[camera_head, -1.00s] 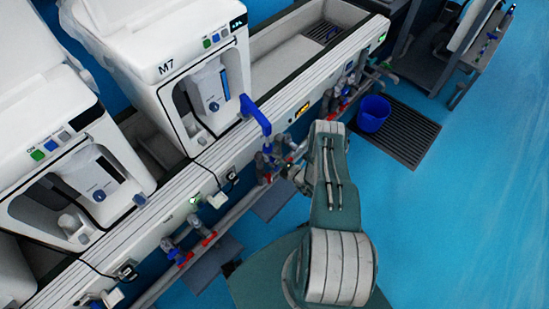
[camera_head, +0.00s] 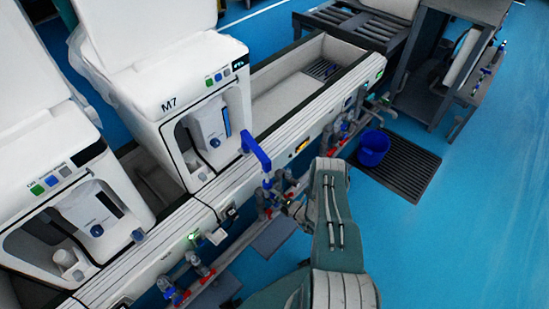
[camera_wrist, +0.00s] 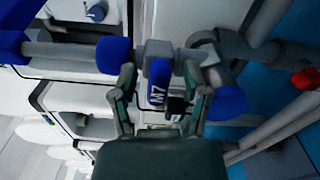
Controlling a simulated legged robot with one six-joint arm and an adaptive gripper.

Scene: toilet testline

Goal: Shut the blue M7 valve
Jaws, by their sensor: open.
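The blue valve handle (camera_wrist: 158,82) marked M7 shows in the wrist view on grey pipework, between the two fingers of my gripper (camera_wrist: 160,103). The fingers are apart, one on each side of the handle, and I cannot tell whether either touches it. In the head view my gripper (camera_head: 289,206) is at the pipes in front of the white M7 machine (camera_head: 180,84), below a blue pipe elbow (camera_head: 257,152). The handle is too small and too hidden there to make out clearly.
Blue pipe fittings (camera_wrist: 113,55) and a thick grey pipe (camera_wrist: 275,60) crowd the gripper. A red handle (camera_wrist: 305,79) is at the right of the wrist view. Blue floor at right is clear.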

